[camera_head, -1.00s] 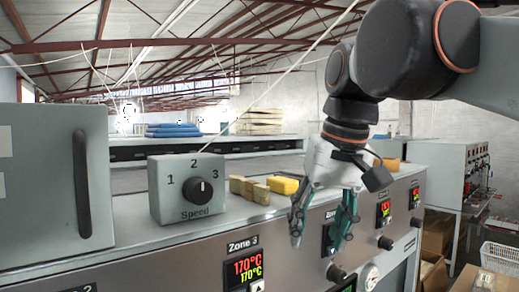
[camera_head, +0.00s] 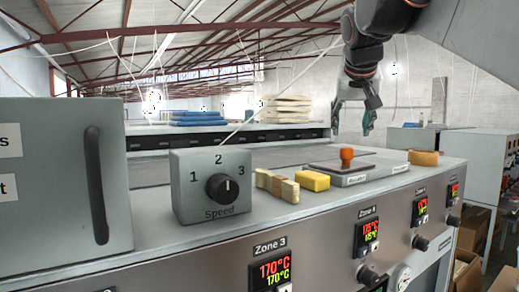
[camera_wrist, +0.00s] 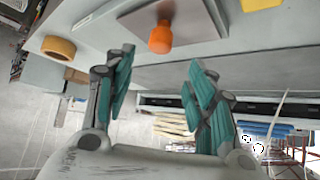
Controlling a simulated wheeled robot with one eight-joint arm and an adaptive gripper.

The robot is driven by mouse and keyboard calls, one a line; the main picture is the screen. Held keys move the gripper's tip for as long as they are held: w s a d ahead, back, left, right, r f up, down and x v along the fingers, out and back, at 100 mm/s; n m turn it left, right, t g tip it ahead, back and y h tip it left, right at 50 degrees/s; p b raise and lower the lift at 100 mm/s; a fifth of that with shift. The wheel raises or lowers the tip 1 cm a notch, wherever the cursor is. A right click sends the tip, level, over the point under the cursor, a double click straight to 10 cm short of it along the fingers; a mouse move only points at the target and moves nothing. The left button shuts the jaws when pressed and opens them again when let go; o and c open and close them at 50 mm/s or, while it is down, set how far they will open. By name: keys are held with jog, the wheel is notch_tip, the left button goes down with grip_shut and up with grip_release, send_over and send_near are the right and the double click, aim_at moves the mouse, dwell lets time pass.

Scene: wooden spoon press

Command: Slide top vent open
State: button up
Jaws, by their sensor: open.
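The top vent (camera_head: 375,180) is a low grey box on the machine top, with a darker flat plate (camera_head: 325,165) on it. An orange knob (camera_head: 347,154) stands upright on the plate. Both the knob (camera_wrist: 160,38) and the plate (camera_wrist: 200,22) also show in the wrist view. My gripper (camera_head: 352,130) is open and empty, above and apart from the knob in the head view. In the wrist view the knob shows beyond the gap between my fingertips (camera_wrist: 160,62). Whether the vent is open or shut I cannot tell.
A grey cabinet (camera_head: 55,180) stands at far left.

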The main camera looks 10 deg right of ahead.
aim_at(347, 149)
jog(key=x, duration=1.1)
jog(key=shift+s, duration=0.1)
